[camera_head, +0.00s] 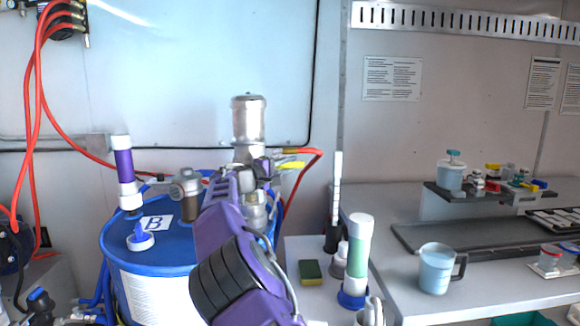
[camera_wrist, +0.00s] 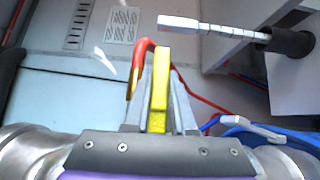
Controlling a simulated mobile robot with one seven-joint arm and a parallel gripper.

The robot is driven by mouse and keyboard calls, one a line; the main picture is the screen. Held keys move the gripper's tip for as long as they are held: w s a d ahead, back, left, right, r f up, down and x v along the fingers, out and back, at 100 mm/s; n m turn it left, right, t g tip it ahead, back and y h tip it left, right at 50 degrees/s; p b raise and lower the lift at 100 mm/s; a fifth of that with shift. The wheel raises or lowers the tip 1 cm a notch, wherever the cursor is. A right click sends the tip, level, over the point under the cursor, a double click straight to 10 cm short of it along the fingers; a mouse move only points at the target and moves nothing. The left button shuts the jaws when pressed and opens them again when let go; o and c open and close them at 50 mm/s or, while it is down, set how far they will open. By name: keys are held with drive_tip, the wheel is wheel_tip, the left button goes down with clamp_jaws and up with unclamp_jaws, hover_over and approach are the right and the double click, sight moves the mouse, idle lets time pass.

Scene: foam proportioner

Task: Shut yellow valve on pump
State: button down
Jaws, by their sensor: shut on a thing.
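The yellow valve handle (camera_head: 291,165) shows at the upper right of the drum, beside the silver pump (camera_head: 248,122), where a red hose (camera_head: 308,160) meets it. In the wrist view the yellow handle (camera_wrist: 160,88) stands lengthwise between the grey fingers of my gripper (camera_wrist: 160,112), and its end reaches past the fingertips. My gripper (camera_head: 268,166) is shut on this handle. In the head view my purple arm hides the lower pump and much of the valve body.
The blue drum marked B (camera_head: 116,240) stands under the pump, with a purple-and-white cylinder (camera_head: 125,170) on it. The bench at right holds a green-and-white cylinder (camera_head: 358,250), a sponge (camera_head: 311,271) and a jug (camera_head: 437,268). Red hoses hang at left.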

drive_tip(key=c, duration=1)
unclamp_jaws()
drive_tip(key=b+v, duration=0.1)
drive_tip(key=v, duration=1.6)
drive_tip(key=shift+s+a, duration=0.1)
drive_tip(key=shift+s, duration=0.05)
